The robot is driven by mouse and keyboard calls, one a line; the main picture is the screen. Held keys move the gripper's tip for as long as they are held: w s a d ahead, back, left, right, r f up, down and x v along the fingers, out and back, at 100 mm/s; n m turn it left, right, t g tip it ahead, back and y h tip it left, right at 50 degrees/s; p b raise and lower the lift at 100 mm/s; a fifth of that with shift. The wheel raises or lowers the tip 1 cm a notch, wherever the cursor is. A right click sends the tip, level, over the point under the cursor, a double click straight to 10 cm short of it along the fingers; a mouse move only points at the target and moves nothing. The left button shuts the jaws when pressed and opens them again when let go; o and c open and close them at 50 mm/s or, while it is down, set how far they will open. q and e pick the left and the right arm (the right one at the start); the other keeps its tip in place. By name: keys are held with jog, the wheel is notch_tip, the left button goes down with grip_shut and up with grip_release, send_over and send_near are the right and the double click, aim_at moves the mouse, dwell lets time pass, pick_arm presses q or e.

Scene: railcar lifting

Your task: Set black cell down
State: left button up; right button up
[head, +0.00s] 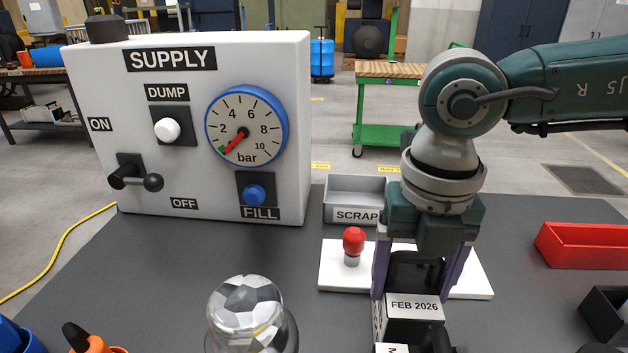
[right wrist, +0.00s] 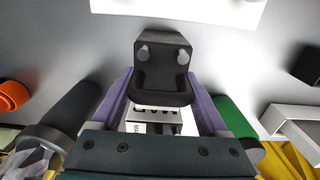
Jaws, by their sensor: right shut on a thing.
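My right gripper (head: 420,284) points down over the dark table in the head view, with its purple fingers shut on the black cell (head: 413,268). In the right wrist view the cell (right wrist: 163,68) is a dark block with two grey round studs on its face, between the fingers (right wrist: 162,88). A piece labelled FEB 2026 (head: 414,305) shows just below the fingers in the head view. I cannot tell whether the cell touches anything under it. My left gripper is not in view.
A white supply panel (head: 285,100) with a gauge stands at left. A grey SCRAP bin (head: 357,214) and a white plate (head: 333,275) with a red-topped knob (head: 353,241) lie behind the gripper. A glass dome (head: 245,310) stands front left, a red tray (head: 585,254) at right.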

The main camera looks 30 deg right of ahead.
grip_shut()
jog(key=shift+r, duration=0.25)
dwell(0.3)
